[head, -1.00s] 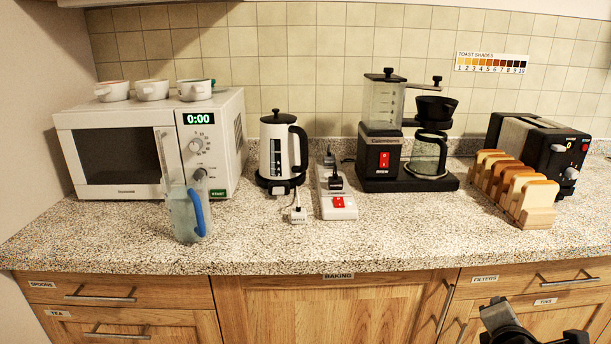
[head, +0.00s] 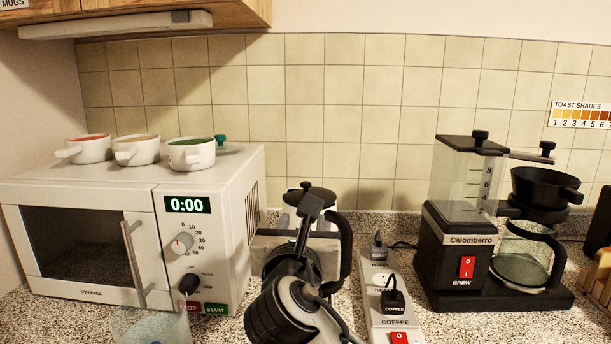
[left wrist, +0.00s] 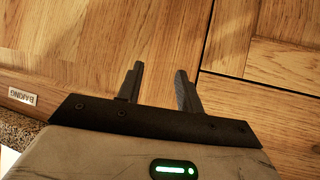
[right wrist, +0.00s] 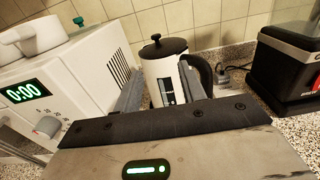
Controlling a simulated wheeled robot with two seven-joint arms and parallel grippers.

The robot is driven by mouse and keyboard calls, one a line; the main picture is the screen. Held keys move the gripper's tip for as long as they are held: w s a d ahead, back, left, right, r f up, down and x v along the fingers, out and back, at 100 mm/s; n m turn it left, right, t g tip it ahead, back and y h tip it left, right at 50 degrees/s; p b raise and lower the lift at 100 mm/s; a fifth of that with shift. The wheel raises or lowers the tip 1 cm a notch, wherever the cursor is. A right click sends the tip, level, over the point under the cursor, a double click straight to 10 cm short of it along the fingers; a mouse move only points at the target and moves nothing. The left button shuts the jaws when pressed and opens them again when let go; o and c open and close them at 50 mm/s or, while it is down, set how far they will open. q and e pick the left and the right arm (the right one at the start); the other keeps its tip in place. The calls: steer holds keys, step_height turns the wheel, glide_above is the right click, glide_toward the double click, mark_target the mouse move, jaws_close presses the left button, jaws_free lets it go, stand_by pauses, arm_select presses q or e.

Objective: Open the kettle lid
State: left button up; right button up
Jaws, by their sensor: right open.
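The white kettle has a black lid with a knob (head: 306,187) and a black handle (head: 346,250). It stands on the counter between the microwave and the power strip. In the head view my right gripper (head: 308,215) is in front of it and hides most of its body. In the right wrist view the kettle (right wrist: 163,72) appears upright beyond and between the spread fingers of my right gripper (right wrist: 160,75), with its lid (right wrist: 164,46) on. I cannot tell any contact. My left gripper (left wrist: 157,80) is open and empty, facing a wooden cabinet front.
The microwave (head: 80,240), with several bowls on top, stands left of the kettle. The power strip (head: 380,290) and black coffee maker (head: 452,260) stand to the right. A clear jug (head: 160,328) is at the lower left. A cupboard (head: 240,10) hangs at upper left.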

steer(key=p, duration=0.1)
glide_toward(306, 185)
steer(key=w, duration=0.7)
steer(key=shift+w, duration=0.8)
arm_select(q)
steer(key=shift+s+a+f, duration=0.1)
steer(key=shift+s, duration=0.55)
